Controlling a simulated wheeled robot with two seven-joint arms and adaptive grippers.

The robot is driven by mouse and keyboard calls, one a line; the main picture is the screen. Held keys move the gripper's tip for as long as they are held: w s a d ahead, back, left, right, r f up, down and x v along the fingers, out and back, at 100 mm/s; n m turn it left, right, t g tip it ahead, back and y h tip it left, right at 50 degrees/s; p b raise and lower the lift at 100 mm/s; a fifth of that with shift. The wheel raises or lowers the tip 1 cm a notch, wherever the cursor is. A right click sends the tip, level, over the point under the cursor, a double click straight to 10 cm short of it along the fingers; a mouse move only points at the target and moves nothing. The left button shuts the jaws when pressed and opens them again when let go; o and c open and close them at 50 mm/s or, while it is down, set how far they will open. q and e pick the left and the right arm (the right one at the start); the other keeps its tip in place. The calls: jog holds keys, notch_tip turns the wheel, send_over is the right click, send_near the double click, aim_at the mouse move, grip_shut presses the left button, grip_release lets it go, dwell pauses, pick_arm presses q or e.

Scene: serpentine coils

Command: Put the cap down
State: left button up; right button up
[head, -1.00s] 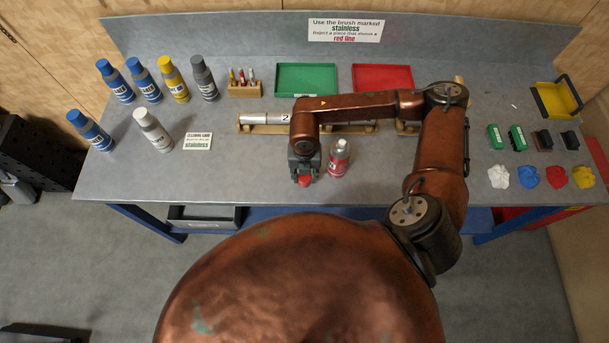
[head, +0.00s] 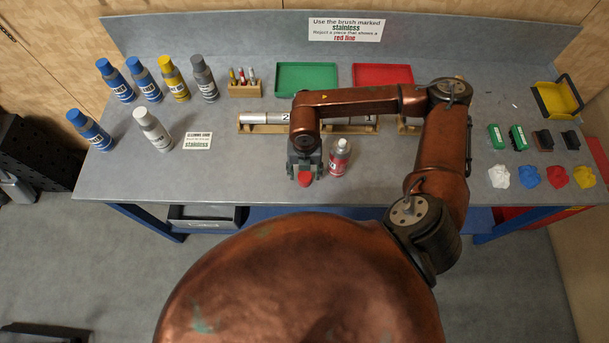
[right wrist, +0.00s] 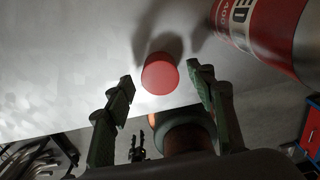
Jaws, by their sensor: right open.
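The red cap (head: 305,180) is on the grey bench near its front edge. In the right wrist view the cap (right wrist: 160,74) lies between and just beyond my fingertips, with clear gaps on both sides. My right gripper (head: 304,172) is open around the cap's place, and its fingers show in the right wrist view (right wrist: 162,80). My left gripper is not in view.
Wooden racks with metal pieces (head: 262,122) lie behind my right gripper. Green (head: 307,78) and red (head: 383,77) trays stand at the back. Several bottles (head: 152,130) stand at the left; brushes and coloured cloths (head: 528,176) lie at the right.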

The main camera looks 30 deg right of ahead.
aim_at(305, 176)
notch_tip(305, 176, up, 10)
jog(key=b, duration=0.1)
jog(key=shift+f, duration=0.1)
dwell(0.5)
